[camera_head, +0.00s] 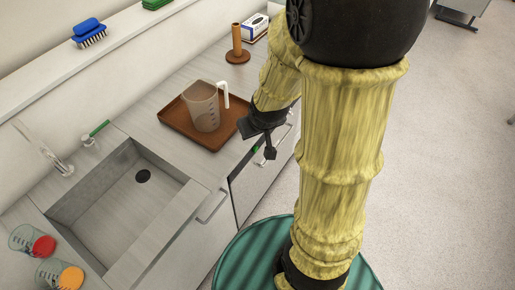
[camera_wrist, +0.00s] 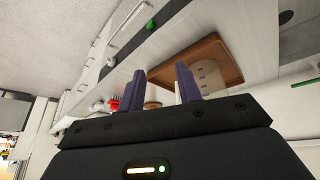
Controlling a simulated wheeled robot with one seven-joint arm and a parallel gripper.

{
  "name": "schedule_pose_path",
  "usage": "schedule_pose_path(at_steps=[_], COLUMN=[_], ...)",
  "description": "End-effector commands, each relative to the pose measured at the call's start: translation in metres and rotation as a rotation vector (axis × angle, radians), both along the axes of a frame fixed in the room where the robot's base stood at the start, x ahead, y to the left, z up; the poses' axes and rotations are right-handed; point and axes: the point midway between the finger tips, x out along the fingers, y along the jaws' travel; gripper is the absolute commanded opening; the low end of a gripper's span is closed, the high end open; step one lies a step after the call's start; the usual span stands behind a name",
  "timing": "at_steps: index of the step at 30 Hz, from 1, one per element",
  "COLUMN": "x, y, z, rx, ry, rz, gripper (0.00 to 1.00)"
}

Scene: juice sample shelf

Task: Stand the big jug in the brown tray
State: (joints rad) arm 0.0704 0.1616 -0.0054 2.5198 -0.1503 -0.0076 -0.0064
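The big clear jug (camera_head: 204,107) with a white handle and measuring marks stands upright in the brown tray (camera_head: 172,122) on the counter. In the wrist view the jug (camera_wrist: 208,76) is partly hidden behind one finger, over the tray (camera_wrist: 232,72). My gripper (camera_head: 268,148) is at the counter's front edge, to the right of the tray and apart from the jug. In the wrist view its two dark fingers (camera_wrist: 160,90) are spread, with nothing held between them.
A sink (camera_head: 135,185) lies left of the tray, with a tap (camera_head: 60,165). Two clear containers with red (camera_head: 43,247) and orange (camera_head: 70,277) parts are at the lower left. A brown holder (camera_head: 238,50) and a box (camera_head: 255,27) stand behind the tray.

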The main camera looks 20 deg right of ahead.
Motion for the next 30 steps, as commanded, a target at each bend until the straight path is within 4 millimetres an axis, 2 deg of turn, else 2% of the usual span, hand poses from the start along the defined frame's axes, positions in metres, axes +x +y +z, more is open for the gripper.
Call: schedule_pose_path(at_steps=[1, 4, 6, 9, 30], x=[-0.016, -0.048, -0.064, -0.075, -0.076], y=[0.007, 0.018, 0.024, 0.027, 0.027], z=[0.006, 0.013, 0.016, 0.018, 0.017], rx=[0.010, 0.037, 0.051, 0.063, 0.062], ry=[0.045, 0.144, 0.192, 0.229, 0.234], rz=[-0.016, -0.049, -0.062, -0.072, -0.073], gripper=[0.34, 0.34, 0.34, 0.34, 0.34])
